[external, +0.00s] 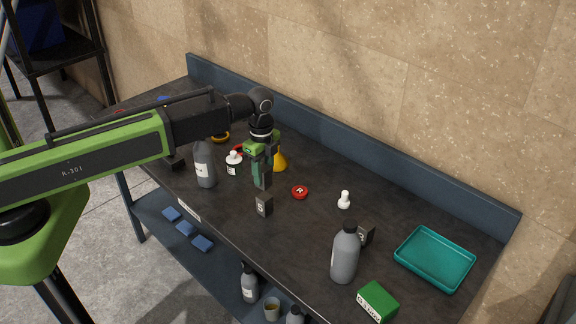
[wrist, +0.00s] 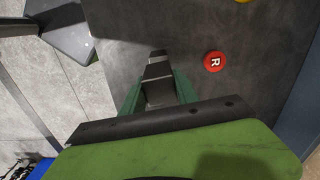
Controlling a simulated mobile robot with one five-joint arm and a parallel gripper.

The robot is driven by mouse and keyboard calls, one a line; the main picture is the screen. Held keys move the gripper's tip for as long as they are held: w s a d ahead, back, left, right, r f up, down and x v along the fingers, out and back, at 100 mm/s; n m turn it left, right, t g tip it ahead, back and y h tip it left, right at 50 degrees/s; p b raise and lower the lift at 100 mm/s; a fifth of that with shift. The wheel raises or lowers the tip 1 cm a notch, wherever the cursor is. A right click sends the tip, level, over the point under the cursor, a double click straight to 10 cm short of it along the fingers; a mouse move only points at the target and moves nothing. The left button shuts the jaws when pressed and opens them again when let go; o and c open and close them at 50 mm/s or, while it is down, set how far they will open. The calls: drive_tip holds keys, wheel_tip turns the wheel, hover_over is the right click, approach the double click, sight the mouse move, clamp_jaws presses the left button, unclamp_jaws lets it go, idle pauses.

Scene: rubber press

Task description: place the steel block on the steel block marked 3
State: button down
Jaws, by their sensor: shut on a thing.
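My gripper (external: 262,175) points straight down over the front half of the bench, shut on a dark grey steel block (external: 265,184). In the wrist view the held block (wrist: 158,92) sits between the green fingers. A standing steel block (external: 264,206) with a pale mark is just below the held one; a small gap seems to separate them, but contact is hard to judge. Its top also shows beyond the held block in the wrist view (wrist: 157,55). Another marked steel block (external: 367,235) stands to the right, partly behind a grey bottle. I cannot read either mark surely.
A grey bottle (external: 204,165) and a white-capped bottle (external: 234,164) stand left of my gripper. A yellow cone (external: 280,160) is close behind.

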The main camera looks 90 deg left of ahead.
drive_tip(key=w+r+p, duration=0.2)
drive_tip(key=w, duration=1.1)
drive_tip(key=w+d+r+p, duration=0.15)
drive_tip(key=w+d, duration=0.25)
drive_tip(key=w, duration=0.4)
drive_tip(key=w+d+r+p, duration=0.1)
drive_tip(key=w+d+r, duration=0.15)
drive_tip(key=w, duration=0.45)
drive_tip(key=m+b, duration=0.1)
drive_tip(key=b, duration=0.8)
hover_over(367, 225)
wheel_tip(367, 225, down, 10)
drive_tip(key=shift+f, duration=0.15)
drive_tip(key=shift+r, duration=0.25)
drive_tip(key=shift+f, duration=0.25)
drive_tip(key=c, duration=0.9)
unclamp_jaws()
drive_tip(key=shift+r, duration=0.1)
